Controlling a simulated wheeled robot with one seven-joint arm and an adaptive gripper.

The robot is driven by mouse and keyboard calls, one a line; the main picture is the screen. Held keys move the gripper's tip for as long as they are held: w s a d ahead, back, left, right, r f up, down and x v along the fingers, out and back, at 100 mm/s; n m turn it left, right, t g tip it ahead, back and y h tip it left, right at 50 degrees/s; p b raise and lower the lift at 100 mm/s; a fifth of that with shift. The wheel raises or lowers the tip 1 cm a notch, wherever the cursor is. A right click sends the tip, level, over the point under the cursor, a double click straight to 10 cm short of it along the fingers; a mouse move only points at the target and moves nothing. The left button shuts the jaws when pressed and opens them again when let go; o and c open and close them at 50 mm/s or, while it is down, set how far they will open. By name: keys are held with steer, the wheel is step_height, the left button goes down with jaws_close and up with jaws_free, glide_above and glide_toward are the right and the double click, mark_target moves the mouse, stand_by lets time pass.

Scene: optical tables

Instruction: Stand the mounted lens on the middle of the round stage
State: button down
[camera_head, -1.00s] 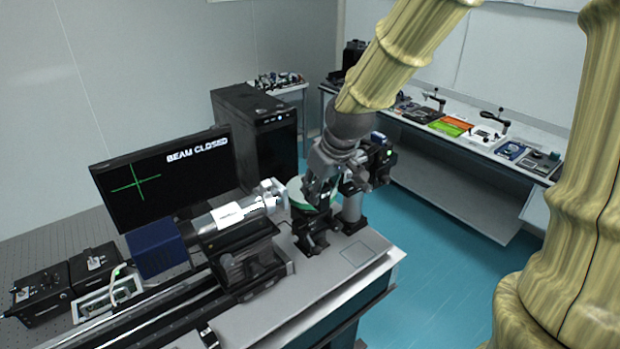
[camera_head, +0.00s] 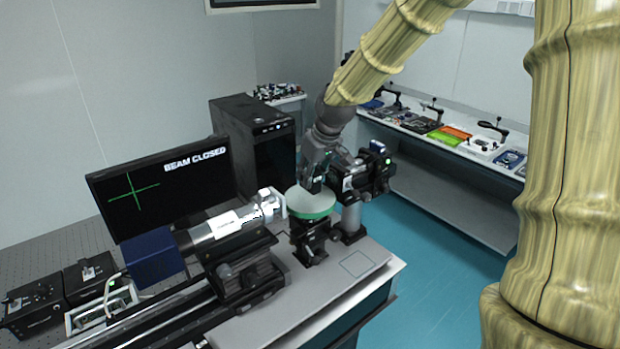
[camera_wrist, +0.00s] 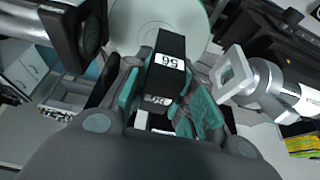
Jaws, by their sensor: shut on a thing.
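The round stage (camera_head: 309,206) is a pale disc with a green rim on a black mount near the front bench's right end. It also shows in the wrist view (camera_wrist: 190,14) beyond the fingers. My gripper (camera_head: 316,184) points down over the stage, its tips close to the disc. In the wrist view, my gripper (camera_wrist: 160,88) is shut on a black block with white labels, which I take as the mounted lens (camera_wrist: 170,48). The block's far end overlaps the disc; I cannot tell whether it touches it. The lens glass is not visible.
A silver-white laser tube (camera_head: 222,228) with a square-ended head stands close left of the stage. A black optical device on a grey post (camera_head: 351,216) stands close right. A monitor (camera_head: 160,185) reads "BEAM CLOSED". The bench's front right corner is clear.

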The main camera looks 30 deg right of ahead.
steer(key=shift+w+d, duration=0.4)
steer(key=shift+w, duration=0.3)
steer(key=shift+f+p, duration=0.2)
steer(key=shift+p, duration=0.35)
steer(key=shift+f+p, duration=0.8)
steer(key=shift+f, duration=0.85)
steer(key=shift+f, duration=0.1)
steer(key=c, duration=1.2)
jaws_free()
steer(key=b+v, duration=0.2)
steer(key=v, duration=0.8)
steer(key=shift+r, duration=0.45)
steer(key=shift+s+r, duration=0.3)
steer(key=shift+r, duration=0.35)
